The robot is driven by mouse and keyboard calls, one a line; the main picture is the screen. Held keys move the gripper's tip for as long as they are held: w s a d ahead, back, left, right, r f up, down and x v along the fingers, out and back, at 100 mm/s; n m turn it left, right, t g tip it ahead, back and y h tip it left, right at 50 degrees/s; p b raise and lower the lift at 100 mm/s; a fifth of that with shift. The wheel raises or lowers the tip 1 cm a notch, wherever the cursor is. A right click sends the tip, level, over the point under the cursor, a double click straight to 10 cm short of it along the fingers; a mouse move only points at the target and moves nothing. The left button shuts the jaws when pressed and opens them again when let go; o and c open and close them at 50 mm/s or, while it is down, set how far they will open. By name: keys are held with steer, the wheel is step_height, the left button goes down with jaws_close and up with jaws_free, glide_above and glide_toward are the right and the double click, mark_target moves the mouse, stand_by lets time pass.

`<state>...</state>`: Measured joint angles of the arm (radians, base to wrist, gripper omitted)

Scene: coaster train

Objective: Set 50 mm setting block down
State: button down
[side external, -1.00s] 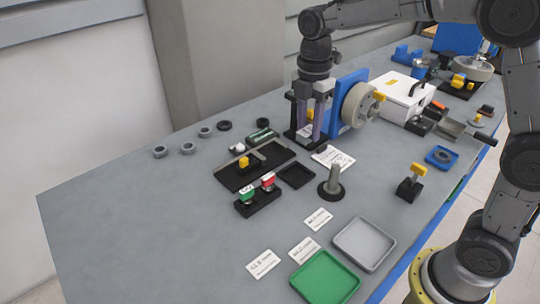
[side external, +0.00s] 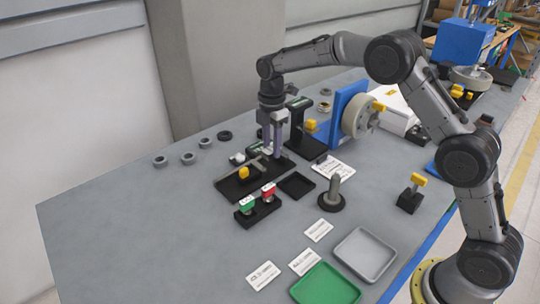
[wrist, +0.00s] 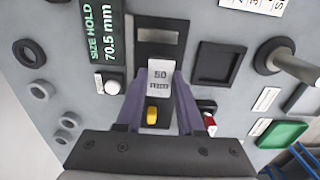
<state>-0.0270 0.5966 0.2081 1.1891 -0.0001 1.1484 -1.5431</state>
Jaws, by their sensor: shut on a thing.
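My gripper (side external: 272,155) points down over the right end of the black tray (side external: 228,190). In the wrist view my gripper (wrist: 160,80) is shut on a pale block marked "50", the 50 mm setting block (wrist: 160,76). The block lies between the purple fingers, above the black tray (wrist: 143,22). A yellow-topped piece (wrist: 152,115) shows just below the block in the wrist view, and on the tray in the side view (side external: 244,172). Whether the block touches the tray cannot be told; it is not distinct in the side view.
A display (wrist: 100,35) reads "SIZE HOLD 70.5 mm". A holder with green and red pieces (side external: 257,208) and an empty square black tray (side external: 297,185) are close by. A black stand (side external: 297,125) and blue plate (side external: 347,108) stand behind right. Several grey rings (side external: 189,158) lie left.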

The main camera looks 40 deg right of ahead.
mark_target(270, 148)
steer(key=shift+w+f, duration=0.4)
steer(key=shift+f, duration=1.45)
steer(key=shift+f, duration=0.15)
steer(key=c, duration=0.8)
jaws_free()
steer(key=shift+f, duration=0.1)
